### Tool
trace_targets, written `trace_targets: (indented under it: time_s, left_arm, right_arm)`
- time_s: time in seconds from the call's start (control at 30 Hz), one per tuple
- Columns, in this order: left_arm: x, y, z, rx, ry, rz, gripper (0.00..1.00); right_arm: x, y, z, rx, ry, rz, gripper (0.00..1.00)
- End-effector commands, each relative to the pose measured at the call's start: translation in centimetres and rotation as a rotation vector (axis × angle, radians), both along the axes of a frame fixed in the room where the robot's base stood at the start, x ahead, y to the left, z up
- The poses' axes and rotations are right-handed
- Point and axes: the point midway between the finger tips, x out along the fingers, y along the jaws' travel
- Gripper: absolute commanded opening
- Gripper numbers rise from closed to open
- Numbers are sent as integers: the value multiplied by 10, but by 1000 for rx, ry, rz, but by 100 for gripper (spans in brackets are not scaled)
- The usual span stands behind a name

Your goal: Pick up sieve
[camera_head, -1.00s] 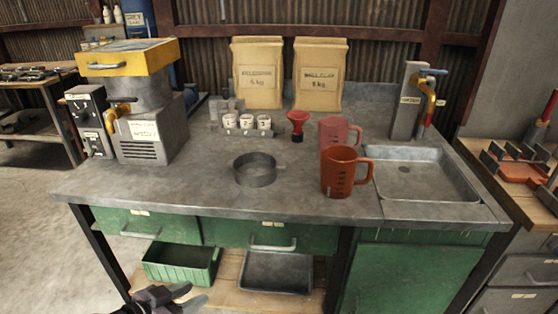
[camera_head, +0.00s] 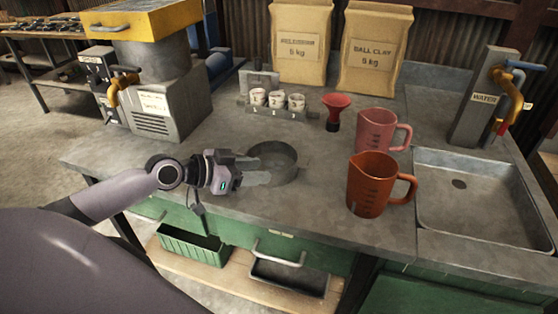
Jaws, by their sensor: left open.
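The sieve (camera_head: 276,160) is a round, low grey metal ring standing on the grey worktop, left of the jugs. My left gripper (camera_head: 262,172) reaches in from the left, with its fingers at the sieve's left side. The fingers are open and overlap the sieve's near left rim in the picture. I cannot tell whether they touch it. Part of the sieve's left wall is hidden behind the gripper. My right gripper does not show.
A red-orange jug (camera_head: 372,184) and a pink jug (camera_head: 376,129) stand right of the sieve. Behind are a red funnel (camera_head: 336,108), a rack of small cups (camera_head: 277,104) and two clay bags. A machine (camera_head: 160,90) stands left; a sink (camera_head: 475,195) is at right.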

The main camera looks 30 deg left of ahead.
Motion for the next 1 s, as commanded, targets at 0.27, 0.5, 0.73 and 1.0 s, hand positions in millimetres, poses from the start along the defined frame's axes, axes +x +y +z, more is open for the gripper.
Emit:
trace_targets:
  time_s: [0.27,0.5,0.73,1.0]
  left_arm:
    - [15,-7,-6,-1,-2,0,43]
    - [38,-15,-18,-3,-1,1,43]
    - [53,-24,-27,-1,0,0,43]
    - [54,-24,-28,1,0,0,40]
  right_arm:
    - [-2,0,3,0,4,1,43]
    - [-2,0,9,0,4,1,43]
    - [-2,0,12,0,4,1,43]
    - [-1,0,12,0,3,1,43]
